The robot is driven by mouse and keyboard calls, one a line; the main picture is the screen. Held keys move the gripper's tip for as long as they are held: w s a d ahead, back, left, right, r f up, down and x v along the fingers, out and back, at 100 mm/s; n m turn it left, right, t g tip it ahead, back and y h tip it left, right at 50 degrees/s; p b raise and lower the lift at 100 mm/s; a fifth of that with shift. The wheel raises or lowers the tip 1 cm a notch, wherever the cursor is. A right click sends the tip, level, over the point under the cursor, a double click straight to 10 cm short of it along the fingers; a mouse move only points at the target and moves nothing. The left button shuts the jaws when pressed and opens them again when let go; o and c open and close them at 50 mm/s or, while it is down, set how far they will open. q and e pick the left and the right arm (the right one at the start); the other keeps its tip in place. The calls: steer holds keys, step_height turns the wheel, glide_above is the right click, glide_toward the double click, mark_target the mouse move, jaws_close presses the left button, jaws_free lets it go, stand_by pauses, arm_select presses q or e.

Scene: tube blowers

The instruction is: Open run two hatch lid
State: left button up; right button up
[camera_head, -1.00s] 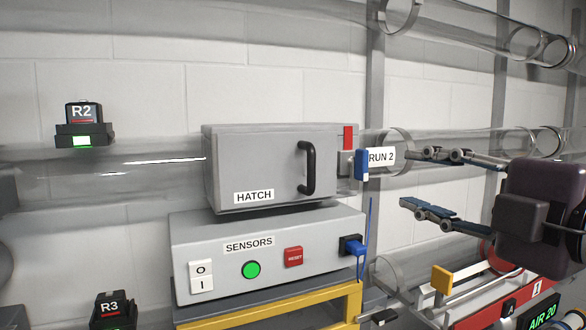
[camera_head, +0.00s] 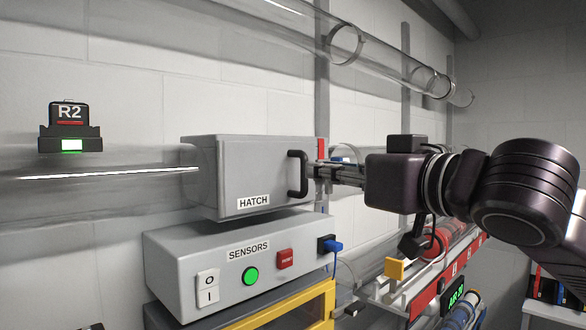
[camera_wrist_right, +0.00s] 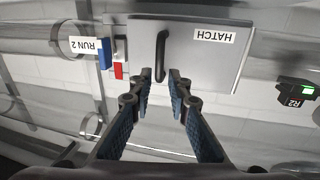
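The lid's black handle (camera_head: 297,175) also shows in the wrist view (camera_wrist_right: 160,50). My right gripper (camera_head: 320,171) reaches in from the right beside the handle, its fingers partly overlapping the latch area. In the wrist view its fingers (camera_wrist_right: 160,73) are apart, with the handle's end between the tips; contact cannot be told. A red tab (camera_wrist_right: 118,71) and blue latch piece (camera_wrist_right: 104,54) sit beside the lid near the RUN 2 label (camera_wrist_right: 86,45). My left gripper is not in view.
Clear tubes (camera_head: 100,190) run along the wall, one into the hatch box. The R2 unit (camera_head: 70,130) with a green light hangs at left. A yellow frame (camera_head: 290,312) stands below the sensors box. A red rack (camera_head: 430,295) stands at lower right.

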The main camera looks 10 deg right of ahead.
mark_target(304, 192)
steer(key=p+x, duration=0.2)
steer(key=x, duration=0.4)
steer(key=shift+w, duration=0.1)
steer(key=shift+w+a, duration=0.1)
steer(key=shift+w, duration=0.05)
steer(key=shift+f, duration=0.1)
steer(key=shift+c, duration=0.2)
jaws_close()
